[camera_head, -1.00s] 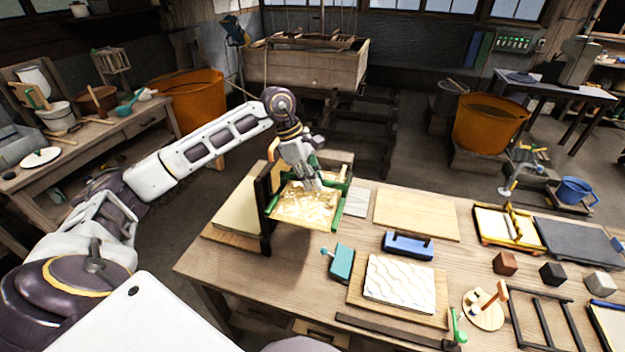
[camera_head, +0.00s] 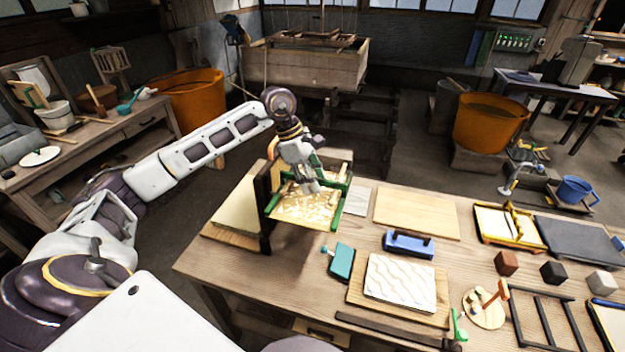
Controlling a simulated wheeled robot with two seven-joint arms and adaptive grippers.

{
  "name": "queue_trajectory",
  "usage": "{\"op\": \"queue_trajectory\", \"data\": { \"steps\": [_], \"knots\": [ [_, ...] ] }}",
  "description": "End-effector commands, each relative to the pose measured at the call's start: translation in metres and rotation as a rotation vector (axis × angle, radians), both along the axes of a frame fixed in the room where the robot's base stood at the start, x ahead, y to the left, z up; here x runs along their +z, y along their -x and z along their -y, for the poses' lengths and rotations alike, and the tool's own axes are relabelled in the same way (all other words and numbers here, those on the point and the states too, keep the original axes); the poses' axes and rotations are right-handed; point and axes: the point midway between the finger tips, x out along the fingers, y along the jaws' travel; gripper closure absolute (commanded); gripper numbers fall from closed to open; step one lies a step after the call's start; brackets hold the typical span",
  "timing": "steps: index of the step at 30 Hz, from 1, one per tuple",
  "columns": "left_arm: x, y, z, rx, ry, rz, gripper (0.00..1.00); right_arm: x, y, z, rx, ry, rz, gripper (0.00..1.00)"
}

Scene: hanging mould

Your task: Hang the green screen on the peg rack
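The green screen (camera_head: 304,208) is a green-framed mould with a mottled yellowish mesh. It is at the left part of the table, beside a dark upright rack (camera_head: 264,215) that stands at its left side. My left gripper (camera_head: 308,185) is over the screen, pointing down, with its fingertips at the mesh or just above it. I cannot tell whether the fingers touch or hold anything. The rack's pegs are hard to make out behind the screen and gripper. My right gripper is not in view.
The wooden table (camera_head: 300,265) carries a pale board (camera_head: 417,215), a blue-handled block (camera_head: 408,245), a teal block (camera_head: 341,263) and a white wavy slab (camera_head: 400,281). A yellow-framed screen (camera_head: 507,227) lies at the right. Bare tabletop shows in front of the rack.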

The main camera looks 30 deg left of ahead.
Motion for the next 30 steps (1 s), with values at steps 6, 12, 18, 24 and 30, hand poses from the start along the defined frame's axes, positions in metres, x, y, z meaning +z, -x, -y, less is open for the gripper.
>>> {"op": "queue_trajectory", "data": {
  "steps": [6, 12, 18, 24, 30],
  "knots": [
    [0.000, 0.000, 0.000, 0.000, 0.000, 0.000, 0.65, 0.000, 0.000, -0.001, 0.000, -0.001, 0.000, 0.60],
    [0.006, 0.000, -0.003, 0.000, -0.001, 0.001, 0.65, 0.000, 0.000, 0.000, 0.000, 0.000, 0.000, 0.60],
    [0.025, 0.002, -0.010, 0.001, 0.000, 0.002, 0.65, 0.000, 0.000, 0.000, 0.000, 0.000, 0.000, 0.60],
    [0.051, 0.004, -0.021, 0.001, 0.000, 0.002, 0.65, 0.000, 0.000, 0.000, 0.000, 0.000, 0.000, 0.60],
    [0.079, 0.006, -0.032, 0.002, 0.000, 0.003, 0.65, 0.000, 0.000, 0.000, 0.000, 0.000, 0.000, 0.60]
  ]
}}
